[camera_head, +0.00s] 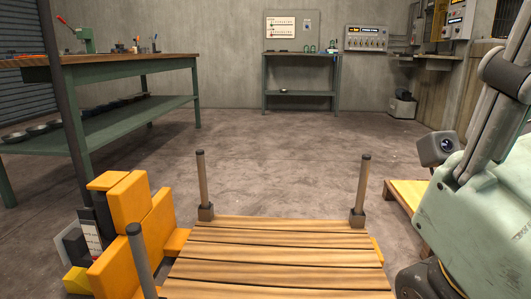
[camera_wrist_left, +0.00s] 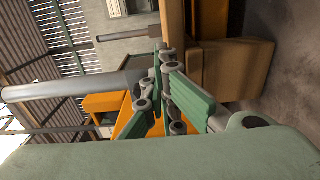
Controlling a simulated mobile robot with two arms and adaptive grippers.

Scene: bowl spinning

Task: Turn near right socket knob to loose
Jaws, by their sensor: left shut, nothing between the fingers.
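A slatted wooden platform (camera_head: 280,255) lies low in front of me in the head view. Dark sockets hold upright grey posts at its far left corner (camera_head: 206,212) and far right corner (camera_head: 358,217). Another grey post (camera_head: 140,260) rises at the near left. The near right socket and its knob do not show in the head view. In the left wrist view my left gripper (camera_wrist_left: 163,62) is shut and empty. A grey post (camera_wrist_left: 70,88) reaches close to it there; I cannot tell whether they touch. My right gripper is not in view.
Orange blocks (camera_head: 130,215) stand left of the platform and also show in the left wrist view (camera_wrist_left: 100,103). A yellow-topped low stand (camera_head: 408,198) is at right. A green-legged workbench (camera_head: 120,68) is at left, another bench (camera_head: 300,93) at the back. Bare floor lies between.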

